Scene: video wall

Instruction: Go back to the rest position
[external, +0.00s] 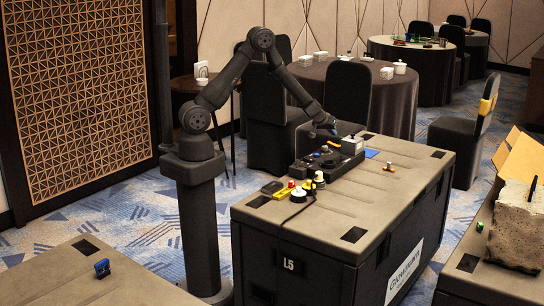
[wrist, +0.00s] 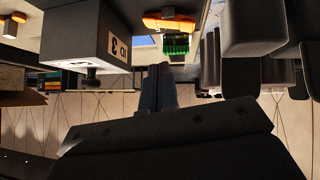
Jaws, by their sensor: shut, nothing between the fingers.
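My gripper (external: 329,126) is at the far end of my arm, low over the back of the dark case (external: 390,190) labelled L5, beside a black device (external: 328,160) with knobs. In the wrist view its fingers (wrist: 160,75) are closed together with nothing between them. I cannot tell from these views whether the fingertips touch anything. A dark box with a white face and a number label (wrist: 104,38) is close to the left of the fingers in the wrist view.
Small red, yellow and white items (external: 300,190) lie at the case's front left. A grey box with a white top (external: 351,146) stands right of the device. A chair (external: 348,92) is behind the case. A rough stone block (external: 516,232) stands at the right.

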